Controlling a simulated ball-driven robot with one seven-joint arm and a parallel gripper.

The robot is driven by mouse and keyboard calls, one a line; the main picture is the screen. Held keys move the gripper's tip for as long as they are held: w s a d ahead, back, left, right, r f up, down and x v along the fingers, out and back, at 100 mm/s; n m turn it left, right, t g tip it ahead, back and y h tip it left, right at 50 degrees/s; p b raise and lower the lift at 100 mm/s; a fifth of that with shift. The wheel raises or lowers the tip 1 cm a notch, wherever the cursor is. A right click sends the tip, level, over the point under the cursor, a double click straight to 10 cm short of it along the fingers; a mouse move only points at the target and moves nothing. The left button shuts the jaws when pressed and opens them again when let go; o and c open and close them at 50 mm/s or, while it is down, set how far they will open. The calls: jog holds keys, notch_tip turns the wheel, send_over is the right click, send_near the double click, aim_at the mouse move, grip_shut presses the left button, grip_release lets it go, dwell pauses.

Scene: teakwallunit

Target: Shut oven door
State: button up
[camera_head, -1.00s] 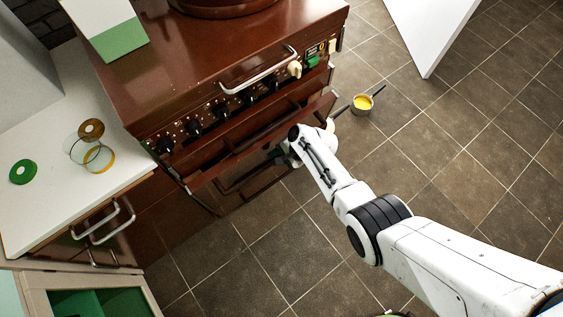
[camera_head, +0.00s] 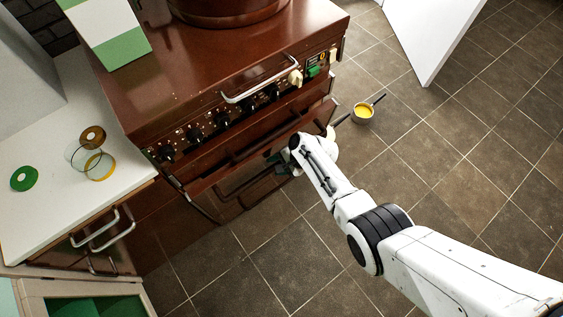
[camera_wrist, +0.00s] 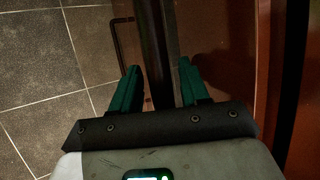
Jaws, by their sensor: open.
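The brown-red oven (camera_head: 215,75) stands at upper left in the head view. Its door (camera_head: 215,172) appears ajar, its upper edge standing out from the front below the knobs. A dark bar handle (camera_head: 262,137) runs along it. My gripper (camera_head: 283,163) is low at the door's right part, largely hidden behind my wrist. In the wrist view, the two green fingers of my gripper (camera_wrist: 157,88) are apart. A dark bar (camera_wrist: 156,45), perhaps the door's handle or edge, passes between them lengthwise. I cannot tell whether a finger touches it.
A small pan with yellow contents (camera_head: 363,111) is on the tiled floor right of the oven. A white counter (camera_head: 45,215) with glass jars stands at left, its drawer handles sticking out. A white panel (camera_head: 425,35) stands at upper right. The floor (camera_head: 440,160) around my arm is mostly clear.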

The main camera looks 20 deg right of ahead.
jog(key=p+v, duration=0.4)
jog(key=v, duration=0.6)
jog(key=shift+d+r+p, duration=0.2)
jog(key=shift+r+p, duration=0.05)
jog(key=shift+p, duration=0.15)
jog(key=shift+s, duration=0.1)
jog(key=shift+c, duration=0.2)
